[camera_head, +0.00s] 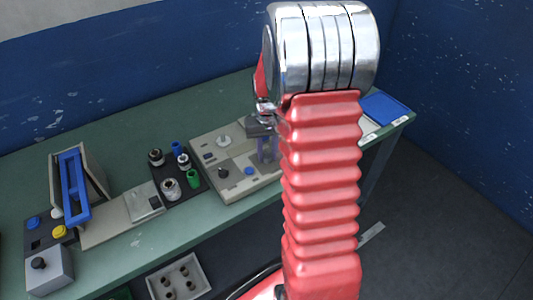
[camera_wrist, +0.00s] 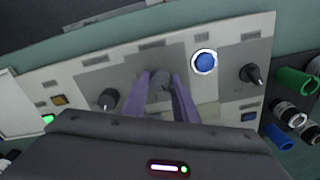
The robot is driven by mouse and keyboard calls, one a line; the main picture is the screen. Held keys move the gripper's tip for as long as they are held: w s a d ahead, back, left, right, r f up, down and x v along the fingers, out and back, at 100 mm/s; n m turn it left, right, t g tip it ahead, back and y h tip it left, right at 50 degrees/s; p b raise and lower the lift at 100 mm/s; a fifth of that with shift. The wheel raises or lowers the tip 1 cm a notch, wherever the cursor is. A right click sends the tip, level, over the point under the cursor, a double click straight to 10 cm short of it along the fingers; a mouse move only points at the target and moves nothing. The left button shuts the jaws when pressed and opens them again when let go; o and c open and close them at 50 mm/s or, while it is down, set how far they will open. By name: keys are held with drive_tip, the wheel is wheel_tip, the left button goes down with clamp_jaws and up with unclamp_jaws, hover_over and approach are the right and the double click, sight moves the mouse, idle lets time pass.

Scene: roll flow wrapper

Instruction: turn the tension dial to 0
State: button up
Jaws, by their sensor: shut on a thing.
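My gripper (camera_wrist: 160,77) reaches down to the grey control panel (camera_wrist: 70,78) in the wrist view, its two purple fingers closed on a dark grey dial (camera_wrist: 158,84) between them. The fingers cover part of this dial, and I cannot read its pointer. The panel's labels are too blurred to tell which dial is the tension dial. In the head view my gripper (camera_head: 267,150) is at the right part of the panel (camera_head: 236,191), and my red arm hides what lies behind it.
A blue button (camera_wrist: 204,62) and a black knob (camera_wrist: 252,73) are right of the held dial; another black knob (camera_wrist: 108,98) is left of it. A dark tray (camera_head: 190,186) with several spools stands beside the panel. A blue-framed unit (camera_head: 75,185) is farther left.

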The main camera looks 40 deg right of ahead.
sight(267, 155)
drive_tip(key=o, duration=1.1)
drive_tip(key=shift+c, duration=0.2)
drive_tip(key=shift+r, duration=0.1)
wheel_tip(267, 155, up, 14)
drive_tip(key=shift+f, duration=0.2)
drive_tip(key=shift+w, duration=0.15)
drive_tip(key=s+a+r+n+t, duration=0.2)
drive_tip(key=s+a+r, duration=0.1)
drive_tip(key=s+a, duration=0.5)
drive_tip(key=s+a+r+n+t, duration=0.3)
drive_tip(key=s+a, duration=0.6)
drive_tip(key=a, duration=0.6)
drive_tip(key=shift+s+r+t, duration=0.25)
drive_tip(key=shift+r+t, duration=0.05)
drive_tip(key=shift+r, duration=0.35)
